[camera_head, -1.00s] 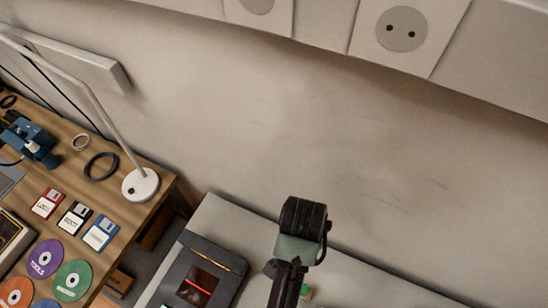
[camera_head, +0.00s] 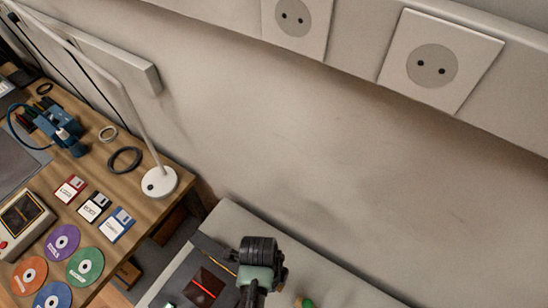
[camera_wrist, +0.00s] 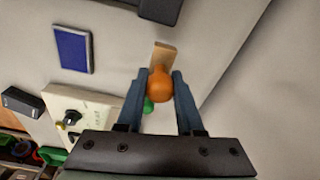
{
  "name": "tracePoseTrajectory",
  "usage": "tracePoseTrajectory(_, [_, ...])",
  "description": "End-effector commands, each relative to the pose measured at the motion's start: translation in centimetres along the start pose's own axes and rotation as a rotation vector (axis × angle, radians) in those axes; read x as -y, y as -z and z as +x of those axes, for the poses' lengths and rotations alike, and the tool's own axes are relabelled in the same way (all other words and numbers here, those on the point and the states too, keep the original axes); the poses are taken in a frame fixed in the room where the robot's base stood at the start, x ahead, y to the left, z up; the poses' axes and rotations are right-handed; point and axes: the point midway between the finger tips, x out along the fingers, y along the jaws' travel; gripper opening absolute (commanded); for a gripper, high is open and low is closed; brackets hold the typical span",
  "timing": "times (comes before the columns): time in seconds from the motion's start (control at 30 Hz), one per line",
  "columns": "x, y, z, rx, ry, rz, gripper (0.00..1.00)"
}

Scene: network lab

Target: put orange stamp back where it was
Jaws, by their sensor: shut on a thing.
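The orange stamp (camera_wrist: 160,84) shows in the wrist view, its rounded orange end between the two blue-grey fingers of my gripper (camera_wrist: 160,88). The fingers are shut on it. A green rounded thing (camera_wrist: 149,105) shows just below it, partly hidden by the stamp and the left finger. In the head view my arm's dark wrist part is at the bottom middle, and the fingertips and stamp are not clearly visible there.
In the wrist view a blue pad (camera_wrist: 73,49), a beige device with a knob (camera_wrist: 98,102) and a black box (camera_wrist: 22,102) lie left. A dark device (camera_head: 208,282) stands beside my arm in the head view. The wooden desk (camera_head: 150,215) holds disks and a lamp (camera_head: 160,182).

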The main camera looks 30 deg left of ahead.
Motion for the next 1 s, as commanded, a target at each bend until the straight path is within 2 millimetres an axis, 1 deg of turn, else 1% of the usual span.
tracePoseTrajectory(0.03, [0.0, -0.1, 0.8, 0.0, -0.002, -0.001, 0.0])
tracePoseTrajectory(0.27, [0.0, -0.3, 2.7, 0.0, -0.001, -0.002, 0.0])
tracePoseTrajectory(0.4, [0.0, -0.6, 4.6, 0.0, -0.001, -0.002, 0.0])
tracePoseTrajectory(0.5, [0.0, -0.7, 5.7, 0.0, 0.0, -0.002, 0.0])
tracePoseTrajectory(0.6, [0.0, -0.7, 6.1, 0.001, 0.001, -0.001, 0.0])
tracePoseTrajectory(0.83, [0.0, -0.7, 6.1, 0.001, 0.002, -0.001, 0.0])
tracePoseTrajectory(0.97, [0.0, -0.8, 6.5, 0.001, 0.001, -0.001, 0.0])
tracePoseTrajectory(1.0, [0.0, -0.8, 6.4, 0.001, 0.001, -0.002, 0.41])
